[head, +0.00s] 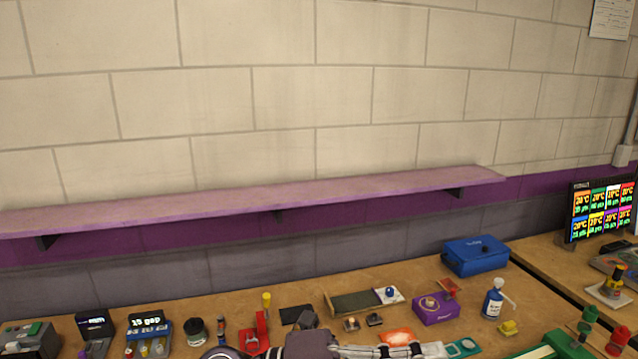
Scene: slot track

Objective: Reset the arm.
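Parts of my own arm show along the bottom edge in the middle of the head view, cut off by the frame: a dark block and pale jointed links. I cannot tell which arm they belong to. No fingertips of either gripper can be made out. A slotted wooden track (354,303) lies on the workbench (225,298), with a white end plate (396,299) carrying a small blue knob (390,292) at its right end.
Displays (149,322) and small parts crowd the left. A long shelf (230,205) runs above, empty. A colourful screen (602,208) stands far right.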

